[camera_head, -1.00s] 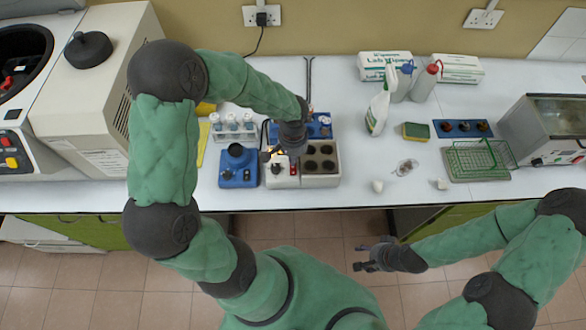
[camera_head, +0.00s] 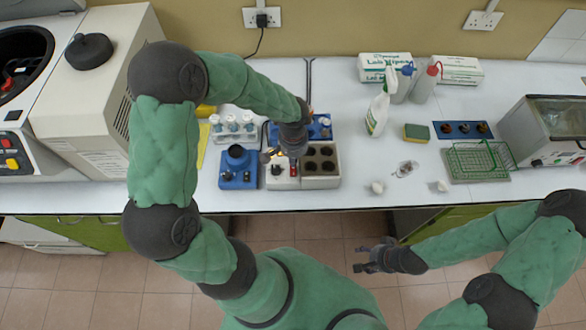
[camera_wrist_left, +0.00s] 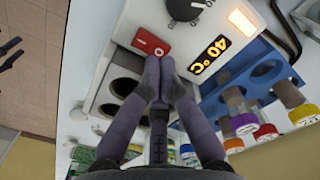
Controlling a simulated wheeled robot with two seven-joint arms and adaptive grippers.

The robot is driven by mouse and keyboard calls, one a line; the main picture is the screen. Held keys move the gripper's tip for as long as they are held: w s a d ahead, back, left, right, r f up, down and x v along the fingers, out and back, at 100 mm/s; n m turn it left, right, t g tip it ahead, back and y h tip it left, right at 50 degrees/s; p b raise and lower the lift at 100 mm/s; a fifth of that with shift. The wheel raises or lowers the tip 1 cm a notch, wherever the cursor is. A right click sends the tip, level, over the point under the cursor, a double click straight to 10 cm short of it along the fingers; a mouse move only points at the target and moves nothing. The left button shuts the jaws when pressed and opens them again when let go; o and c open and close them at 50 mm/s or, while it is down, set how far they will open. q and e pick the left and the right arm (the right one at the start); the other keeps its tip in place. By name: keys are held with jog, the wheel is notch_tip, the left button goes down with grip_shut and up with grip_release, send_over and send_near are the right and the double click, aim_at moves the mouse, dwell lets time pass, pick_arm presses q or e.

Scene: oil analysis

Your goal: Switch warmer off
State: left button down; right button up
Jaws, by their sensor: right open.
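The warmer is a pale block (camera_head: 318,182) with several dark round wells and a control panel on its left side. In the left wrist view the panel has a red rocker switch (camera_wrist_left: 151,43) marked with a line and a circle, a dark knob (camera_wrist_left: 186,8), a lit display (camera_wrist_left: 211,54) reading 40 °C and a glowing orange lamp (camera_wrist_left: 242,22). My left gripper (camera_wrist_left: 160,64) is shut and empty, its fingertips at the circle end of the switch; I cannot tell whether they touch it. My right gripper (camera_head: 366,257) is open and empty, over the floor in front of the bench.
A blue device (camera_head: 238,176) stands just left of the warmer, with a rack of capped vials (camera_head: 233,130) behind it. A blue holder with coloured-cap bottles (camera_wrist_left: 265,85) is behind the warmer. A spray bottle (camera_head: 378,115) and a sponge (camera_head: 416,133) stand to the right.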

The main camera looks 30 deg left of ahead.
pick_arm(q)
jog(key=shift+f+b, duration=1.1)
jog(key=shift+f, duration=0.1)
dwell(0.9)
jog(key=shift+r, duration=0.15)
jog(key=shift+r+p, duration=2.5)
jog(key=shift+r, duration=0.95)
